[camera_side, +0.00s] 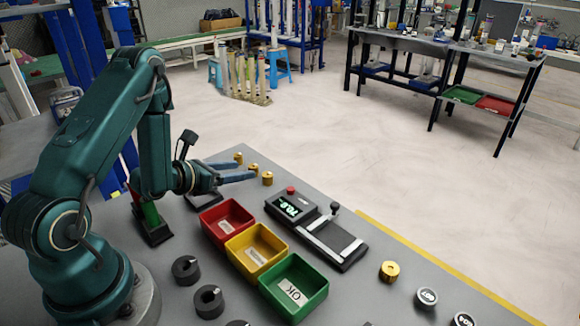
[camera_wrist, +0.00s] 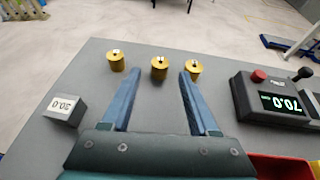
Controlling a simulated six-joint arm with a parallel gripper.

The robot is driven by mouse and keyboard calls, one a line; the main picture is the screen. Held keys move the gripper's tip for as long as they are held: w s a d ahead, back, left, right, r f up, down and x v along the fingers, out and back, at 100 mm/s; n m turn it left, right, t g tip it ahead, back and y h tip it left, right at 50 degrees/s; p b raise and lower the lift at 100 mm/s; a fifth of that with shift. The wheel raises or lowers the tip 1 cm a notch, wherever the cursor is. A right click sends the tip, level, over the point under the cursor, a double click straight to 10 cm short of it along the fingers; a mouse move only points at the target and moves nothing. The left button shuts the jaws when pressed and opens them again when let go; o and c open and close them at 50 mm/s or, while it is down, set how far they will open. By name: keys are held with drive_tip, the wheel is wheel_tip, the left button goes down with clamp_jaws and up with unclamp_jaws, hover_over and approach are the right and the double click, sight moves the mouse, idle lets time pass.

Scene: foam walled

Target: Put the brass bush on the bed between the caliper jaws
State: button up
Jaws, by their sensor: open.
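Three brass bushes stand in a row near the far table edge: left (camera_wrist: 116,61), middle (camera_wrist: 159,69) and right (camera_wrist: 193,70) in the wrist view. They also show in the side view (camera_side: 267,179). A separate brass piece (camera_side: 389,271) stands near the right edge. My gripper (camera_side: 246,170) is open, its blue fingers (camera_wrist: 160,80) pointing at the row. The middle bush lies between the fingertip lines, and I cannot tell whether it is inside them. The caliper (camera_side: 291,206) has a lit display reading 70.0 and a dark bed (camera_side: 340,246) with pale strips; the bed looks empty.
Red (camera_side: 226,219), yellow (camera_side: 257,249) and green (camera_side: 294,287) trays lie between my arm and the caliper. Dark rings (camera_side: 186,269) and pale-topped discs (camera_side: 426,297) stand nearer. A grey block marked 20.0 (camera_wrist: 64,108) is left of my fingers.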

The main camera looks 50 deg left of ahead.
drive_tip(key=w+d+r+m+t+h, duration=0.1)
drive_tip(key=w+d+r+m+h, duration=0.3)
drive_tip(key=d+r+m+h, duration=0.4)
drive_tip(key=s+d+r+m+g+h, duration=0.3)
drive_tip(key=d+r+m, duration=0.15)
drive_tip(key=d, duration=0.35)
drive_tip(key=s+d+r+m+g+h, duration=0.3)
drive_tip(key=d+r+m, duration=0.15)
drive_tip(key=d, duration=0.35)
drive_tip(key=s+d+m+g, duration=0.5)
drive_tip(key=s+m, duration=0.2)
drive_tip(key=s+a+f+m+g+y, duration=0.1)
drive_tip(key=s+a+f+m+y, duration=0.2)
drive_tip(key=s+m+y, duration=0.5)
drive_tip(key=shift+s+a+f+m, duration=0.2)
drive_tip(key=shift+s+a+m, duration=0.3)
drive_tip(key=shift+m, duration=0.3)
drive_tip(key=a+m+t+y, duration=0.1)
drive_tip(key=a, duration=0.1)
drive_tip(key=a+m+t+y, duration=0.1)
drive_tip(key=a+y, duration=0.1)
drive_tip(key=a+r+m+t+y, duration=0.1)
drive_tip(key=a, duration=0.1)
drive_tip(key=shift+w+a, duration=0.15)
drive_tip(key=shift+w, duration=0.05)
drive_tip(key=shift+c, duration=1.1)
drive_tip(key=shift+a+m+y, duration=0.25)
drive_tip(key=shift+m+y, duration=0.05)
